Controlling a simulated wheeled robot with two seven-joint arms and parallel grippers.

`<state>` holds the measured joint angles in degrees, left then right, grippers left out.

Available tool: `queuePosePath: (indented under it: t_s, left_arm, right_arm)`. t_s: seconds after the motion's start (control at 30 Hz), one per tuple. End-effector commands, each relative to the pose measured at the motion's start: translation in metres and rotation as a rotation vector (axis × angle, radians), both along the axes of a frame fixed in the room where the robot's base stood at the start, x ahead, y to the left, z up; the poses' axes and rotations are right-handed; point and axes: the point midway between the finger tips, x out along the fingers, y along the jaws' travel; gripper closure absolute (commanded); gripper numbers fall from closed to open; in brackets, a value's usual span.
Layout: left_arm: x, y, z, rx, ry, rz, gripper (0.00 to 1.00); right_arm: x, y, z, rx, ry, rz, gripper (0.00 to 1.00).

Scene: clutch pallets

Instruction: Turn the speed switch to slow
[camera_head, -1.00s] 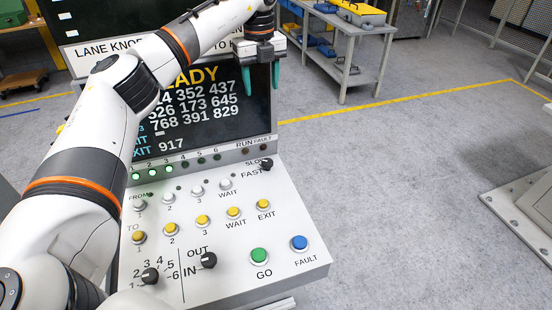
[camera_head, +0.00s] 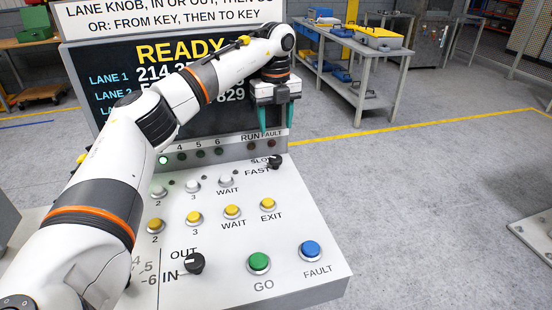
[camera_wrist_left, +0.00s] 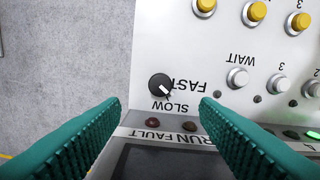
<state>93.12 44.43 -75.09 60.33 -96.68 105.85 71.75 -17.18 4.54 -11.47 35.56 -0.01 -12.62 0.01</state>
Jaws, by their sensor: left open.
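The speed switch (camera_head: 274,162) is a small black knob at the panel's upper right edge, beside the SLOW and FAST labels. It also shows in the left wrist view (camera_wrist_left: 160,86), with a white pointer mark slanting to the lower right; I cannot tell surely which label it marks. My left gripper (camera_head: 278,130) has teal fingers pointing down above the knob, apart from it. In the left wrist view the open fingers (camera_wrist_left: 161,106) lie either side of the knob's line, with nothing between them. My right gripper is not in view.
RUN and FAULT lamps (camera_wrist_left: 152,122) sit close to the switch, below the upright screen (camera_head: 110,60). White and yellow buttons (camera_head: 232,211), a green GO button (camera_head: 259,262) and a black IN/OUT knob (camera_head: 194,263) are on the sloping panel.

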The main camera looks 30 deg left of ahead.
Motion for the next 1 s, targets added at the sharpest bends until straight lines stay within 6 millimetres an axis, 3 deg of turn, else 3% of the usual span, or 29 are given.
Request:
queuePosePath:
  t_s: [0.3,0.5,0.93,1.0]
  left_arm:
    - [-0.001,0.001,-0.063,0.001,0.007,0.001,0.44]
    - [-0.001,0.001,-0.091,0.001,0.003,0.001,0.44]
    - [-0.001,0.0,-0.103,0.001,0.001,0.001,0.44]
    - [-0.001,0.0,-0.103,0.001,0.001,0.001,0.54]
  right_arm:
    - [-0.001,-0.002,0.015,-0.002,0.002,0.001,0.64]
    - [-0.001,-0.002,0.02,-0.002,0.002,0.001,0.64]
    - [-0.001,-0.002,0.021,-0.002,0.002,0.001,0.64]
    - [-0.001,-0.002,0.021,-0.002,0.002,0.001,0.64]
